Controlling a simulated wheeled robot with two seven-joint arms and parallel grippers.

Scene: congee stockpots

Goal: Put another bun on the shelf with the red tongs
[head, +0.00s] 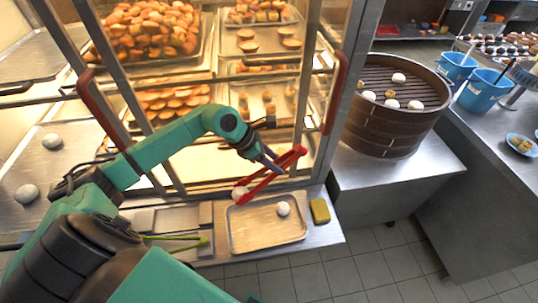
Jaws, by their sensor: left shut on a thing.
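My left gripper (268,160) is shut on the red tongs (281,170) in front of the glass case. The tongs slant down to the left, with their tips at a white bun (239,192) by the tray's far left corner. The bun seems to sit between the tips; I cannot tell whether it is lifted. Another white bun (283,209) lies on the tray (265,238). The case's lower shelf (205,164) is behind the tongs, partly hidden by my arm. My right gripper is not in view.
The case has upright frame bars and red handles (335,92). Filled trays (150,33) are inside it. A yellow sponge (320,211) and green tongs (178,240) lie beside the tray. A bamboo steamer (391,126) with buns stands at right. Blue buckets (480,91) are farther right.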

